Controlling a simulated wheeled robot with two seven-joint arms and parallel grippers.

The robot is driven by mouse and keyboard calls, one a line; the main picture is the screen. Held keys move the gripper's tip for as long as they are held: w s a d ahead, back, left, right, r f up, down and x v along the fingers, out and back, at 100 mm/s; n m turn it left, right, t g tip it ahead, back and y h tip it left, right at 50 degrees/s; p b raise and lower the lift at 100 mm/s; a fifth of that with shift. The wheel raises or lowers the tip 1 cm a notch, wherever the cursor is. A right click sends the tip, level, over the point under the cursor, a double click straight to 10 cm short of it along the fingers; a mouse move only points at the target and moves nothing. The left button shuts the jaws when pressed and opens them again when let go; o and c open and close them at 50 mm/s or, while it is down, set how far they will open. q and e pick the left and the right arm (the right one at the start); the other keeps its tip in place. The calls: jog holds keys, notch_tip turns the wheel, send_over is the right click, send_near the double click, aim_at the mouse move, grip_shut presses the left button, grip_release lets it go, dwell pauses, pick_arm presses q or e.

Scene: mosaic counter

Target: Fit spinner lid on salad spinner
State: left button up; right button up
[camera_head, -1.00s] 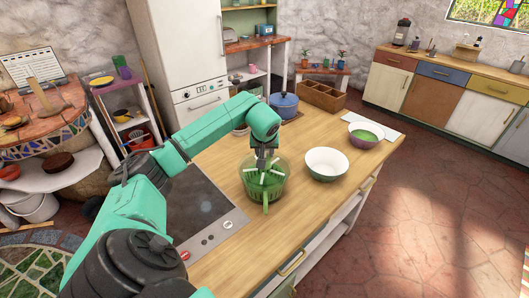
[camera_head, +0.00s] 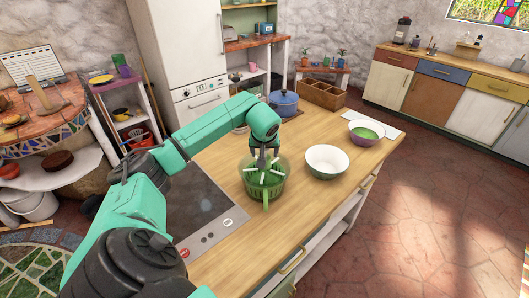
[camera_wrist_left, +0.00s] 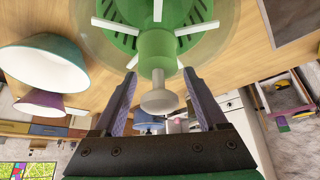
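The salad spinner (camera_head: 280,189), a green see-through bowl with a front handle, stands on the wooden counter. Its green lid with white spokes (camera_wrist_left: 118,42) lies level at the bowl's top; I cannot tell whether it is fully seated. A green hub with a pale grey knob (camera_wrist_left: 160,101) rises from the lid's middle. My left gripper (camera_head: 265,166) is right above the lid. In the left wrist view its two fingers (camera_wrist_left: 160,76) are spread on either side of the hub and knob, with gaps to both. My right gripper is not in view.
A white bowl (camera_head: 327,161) stands just right of the spinner. A purple bowl with green contents (camera_head: 364,134), a blue pot (camera_head: 284,103) and a wooden crate (camera_head: 322,93) are farther back. A dark cooktop (camera_head: 200,208) lies to the left. The counter's front right is clear.

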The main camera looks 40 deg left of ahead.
pick_arm(q)
jog(key=b+v, duration=0.2)
jog(key=v, duration=1.2)
jog(key=shift+r, duration=0.2)
jog(key=shift+s+d+f, duration=0.1)
jog(key=shift+s, duration=0.05)
